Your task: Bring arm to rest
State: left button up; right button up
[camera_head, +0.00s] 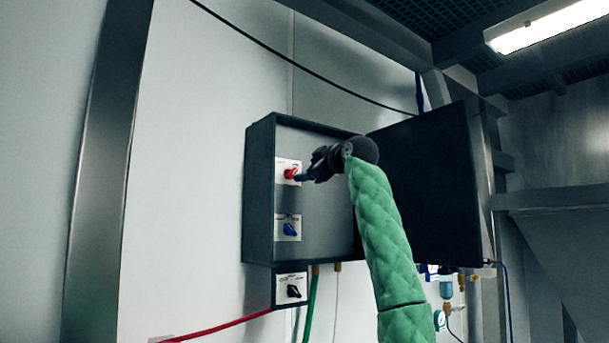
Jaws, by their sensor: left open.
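A dark control box (310,232) is fixed to the wall in the middle of the view. Its face carries a red knob (291,173) on a white plate and, below it, a blue knob (290,230) on another plate. My left arm, in a green quilted sleeve, rises from the bottom edge. My left gripper (306,177) is open, close beside the red knob on its right. I cannot tell whether its fingertips touch the knob. The fingers are dark and small here. My right gripper is not in view.
The box's dark door (430,185) stands open to the right, behind my arm. A small black switch (294,291) sits below the box. A red hose (225,325) and a green hose (310,305) run below it. A metal post (105,170) stands at left; bare wall lies between.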

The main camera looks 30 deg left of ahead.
pick_arm(q)
jog(key=shift+s+d, duration=0.1)
jog(key=shift+d, duration=0.25)
dwell(0.5)
